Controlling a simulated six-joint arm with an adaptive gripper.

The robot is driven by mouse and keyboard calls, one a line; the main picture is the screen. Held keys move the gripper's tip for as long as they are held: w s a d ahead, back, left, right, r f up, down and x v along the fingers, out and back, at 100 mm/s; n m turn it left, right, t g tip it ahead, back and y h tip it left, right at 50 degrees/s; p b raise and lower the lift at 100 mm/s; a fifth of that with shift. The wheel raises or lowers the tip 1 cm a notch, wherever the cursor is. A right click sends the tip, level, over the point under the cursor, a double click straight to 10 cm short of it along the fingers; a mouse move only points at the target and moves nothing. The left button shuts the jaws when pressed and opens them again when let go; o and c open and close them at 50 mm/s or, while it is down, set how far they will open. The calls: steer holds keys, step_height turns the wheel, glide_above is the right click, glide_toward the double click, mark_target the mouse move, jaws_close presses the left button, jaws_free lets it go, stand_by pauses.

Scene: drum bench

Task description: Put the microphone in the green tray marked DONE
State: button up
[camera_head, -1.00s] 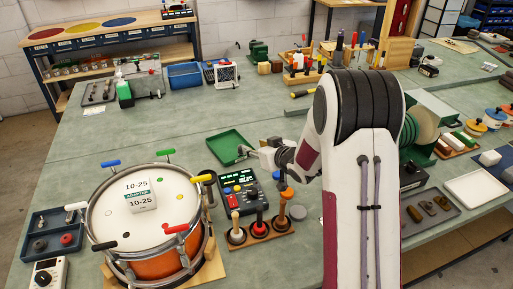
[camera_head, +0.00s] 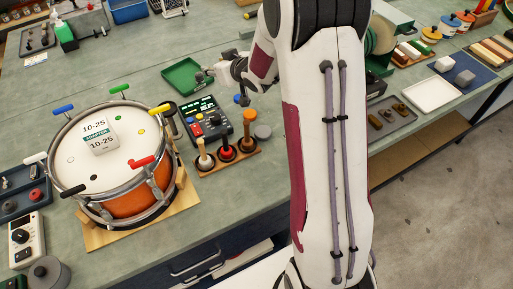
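The green tray (camera_head: 181,76) lies on the bench behind the drum, left of my arm. No DONE mark is legible on it. My gripper (camera_head: 212,73) is at the tray's right side, its fingers pointing left. A small grey object (camera_head: 198,79) shows at the fingertips, over the tray's right part; it may be the microphone, but it is too small to be sure. I cannot tell whether the fingers are closed on it or how high it is above the tray. No other microphone is clearly visible.
The orange drum (camera_head: 130,203) with coloured clamps stands in front of the tray. A dark mixer-like device (camera_head: 205,120) and a wooden stand (camera_head: 228,156) holding several upright tools are below my gripper. A white tray (camera_head: 431,94) lies at right. Bench left of the tray is clear.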

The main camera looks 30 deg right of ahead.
steer(key=s+a+r+m+g+h, duration=0.1)
steer(key=s+r+g+h, duration=0.1)
steer(key=s+r, duration=0.55)
steer(key=s+r+m+g+h, duration=0.1)
steer(key=s+r, duration=0.4)
steer(key=s, duration=0.5)
steer(key=s+a+g+y, duration=0.1)
steer(key=s+a, duration=0.3)
steer(key=s, duration=0.8)
steer(key=s+a+g, duration=0.2)
steer(key=s+a, duration=0.1)
steer(key=s, duration=1)
steer(key=shift+s+a+f+g+y, duration=0.25)
steer(key=shift+a+f+g+y, duration=0.1)
steer(key=shift+f+g+y, duration=0.05)
